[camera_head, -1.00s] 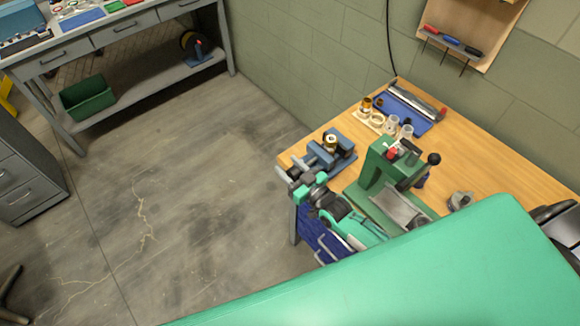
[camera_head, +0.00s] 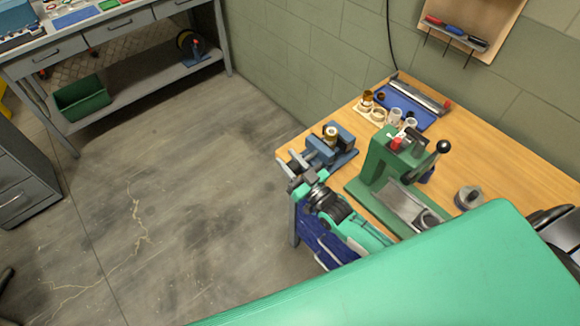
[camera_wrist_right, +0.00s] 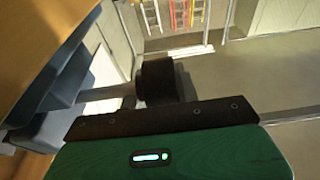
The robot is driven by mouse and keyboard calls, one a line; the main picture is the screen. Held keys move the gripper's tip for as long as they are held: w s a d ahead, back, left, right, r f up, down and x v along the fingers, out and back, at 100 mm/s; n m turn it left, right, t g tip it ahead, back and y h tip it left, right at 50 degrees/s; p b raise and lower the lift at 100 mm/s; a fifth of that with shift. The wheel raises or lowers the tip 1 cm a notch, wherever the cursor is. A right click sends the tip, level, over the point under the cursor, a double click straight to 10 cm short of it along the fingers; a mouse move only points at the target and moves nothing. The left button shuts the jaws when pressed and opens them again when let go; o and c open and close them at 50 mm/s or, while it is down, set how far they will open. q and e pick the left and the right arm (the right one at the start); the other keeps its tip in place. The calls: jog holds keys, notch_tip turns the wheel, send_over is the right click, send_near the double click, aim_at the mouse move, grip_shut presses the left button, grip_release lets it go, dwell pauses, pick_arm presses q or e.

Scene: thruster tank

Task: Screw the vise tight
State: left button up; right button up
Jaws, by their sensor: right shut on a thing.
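The blue vise (camera_head: 336,150) stands at the near left corner of the wooden workbench. A small brass-coloured cylindrical part with a pale top (camera_head: 330,133) sits upright at its jaws; I cannot tell how tightly it is held. My right gripper (camera_head: 294,172) is at the screw end of the vise, just off the bench edge, shut on the vise handle. In the right wrist view the dark round handle knob (camera_wrist_right: 158,80) and its grey shaft (camera_wrist_right: 105,92) show, with the blue vise body (camera_wrist_right: 62,88) at left. The fingers partly hide the handle. My left gripper is out of view.
A green press (camera_head: 378,160) with a black-knobbed lever stands close right of the vise. Behind are a blue mat (camera_head: 412,112) and small cups (camera_head: 378,114). A grey round part (camera_head: 467,198) lies to the right. Floor left of the bench is clear.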

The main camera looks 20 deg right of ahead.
jog(key=shift+s+a+f, duration=0.1)
jog(key=shift+s+a, duration=0.05)
jog(key=shift+a, duration=0.1)
jog(key=o, duration=0.7)
jog(key=shift+o, duration=0.6)
jog(key=shift+a, duration=0.1)
jog(key=shift+s+d+f+b, duration=0.15)
jog(key=shift+s+d+b, duration=0.15)
jog(key=shift+s+b, duration=0.15)
jog(key=r+b+v, duration=0.1)
jog(key=b+v, duration=0.1)
jog(key=v, duration=0.5)
jog(key=r+b+v, duration=0.2)
jog(key=v, duration=0.6)
jog(key=shift+s+d, duration=0.25)
jog(key=shift+s, duration=0.35)
